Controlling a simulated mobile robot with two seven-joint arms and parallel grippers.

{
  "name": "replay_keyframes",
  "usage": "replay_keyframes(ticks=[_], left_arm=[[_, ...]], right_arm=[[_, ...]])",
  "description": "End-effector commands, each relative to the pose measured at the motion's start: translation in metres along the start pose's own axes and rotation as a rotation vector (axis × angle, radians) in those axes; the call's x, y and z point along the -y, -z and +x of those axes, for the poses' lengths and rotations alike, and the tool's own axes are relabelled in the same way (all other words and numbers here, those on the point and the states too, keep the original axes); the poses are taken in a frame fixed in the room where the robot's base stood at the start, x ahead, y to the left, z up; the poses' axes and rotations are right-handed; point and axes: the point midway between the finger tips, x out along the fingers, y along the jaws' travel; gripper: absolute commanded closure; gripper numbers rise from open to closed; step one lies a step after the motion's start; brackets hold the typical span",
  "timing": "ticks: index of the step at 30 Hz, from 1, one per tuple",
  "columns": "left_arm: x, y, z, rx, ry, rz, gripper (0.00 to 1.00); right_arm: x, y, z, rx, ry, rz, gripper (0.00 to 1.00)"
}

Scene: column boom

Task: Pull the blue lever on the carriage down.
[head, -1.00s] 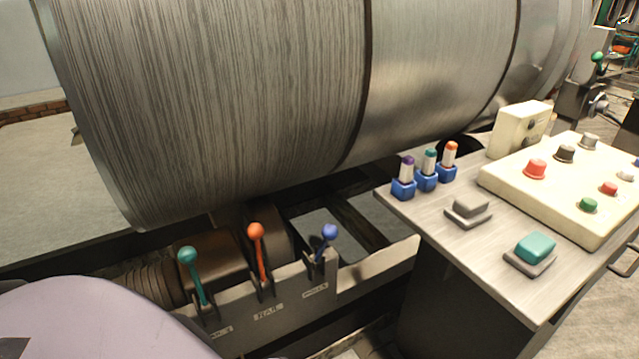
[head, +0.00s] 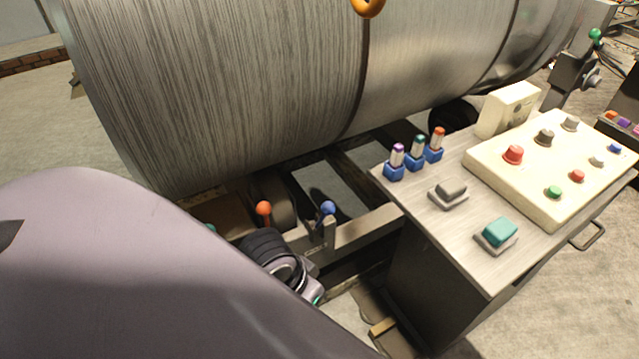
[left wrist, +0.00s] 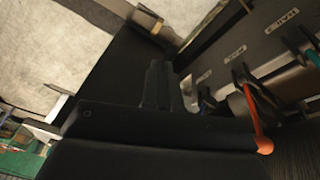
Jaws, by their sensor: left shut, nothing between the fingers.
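The blue lever (head: 327,209) stands upright at the right end of the lever bracket, its ball knob on top, in the head view. A small bluish part low in the left wrist view (left wrist: 207,104) appears to be the same lever, mostly hidden. My left arm's wrist reaches down in front of the bracket, just left of and nearer than the blue lever. The left gripper's fingers (left wrist: 158,82) are shut and empty in the left wrist view, apart from the levers; they are hidden in the head view. My right gripper is not in view.
The orange lever (head: 264,209) stands left of the blue one; the teal lever (head: 210,228) is nearly hidden by my arm. A large metal drum (head: 230,90) lies behind and above. A control desk (head: 455,235) with buttons and switches stands on the right.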

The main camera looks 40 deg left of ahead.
Motion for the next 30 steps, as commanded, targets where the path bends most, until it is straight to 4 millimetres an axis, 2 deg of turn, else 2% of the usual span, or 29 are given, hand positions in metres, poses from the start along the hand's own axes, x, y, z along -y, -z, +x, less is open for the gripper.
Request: replay_keyframes(ticks=[1, 6, 14, 20, 24, 30], left_arm=[[0.002, 0.012, 0.004, 0.008, -0.001, -0.026, 1.00], [0.009, 0.046, 0.013, 0.057, -0.006, -0.151, 1.00], [0.034, 0.101, 0.011, 0.127, 0.027, -0.386, 1.00], [0.063, 0.146, -0.007, 0.165, 0.065, -0.608, 1.00], [0.086, 0.177, -0.028, 0.185, 0.089, -0.784, 1.00], [0.117, 0.212, -0.064, 0.206, 0.107, -1.026, 1.00]], right_arm=[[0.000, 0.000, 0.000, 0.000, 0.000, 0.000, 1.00], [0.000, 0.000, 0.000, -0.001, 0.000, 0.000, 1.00], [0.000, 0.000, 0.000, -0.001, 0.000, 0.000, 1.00], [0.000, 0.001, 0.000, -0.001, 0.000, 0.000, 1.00], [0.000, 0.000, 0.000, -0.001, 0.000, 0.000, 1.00], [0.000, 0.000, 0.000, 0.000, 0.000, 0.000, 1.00]])
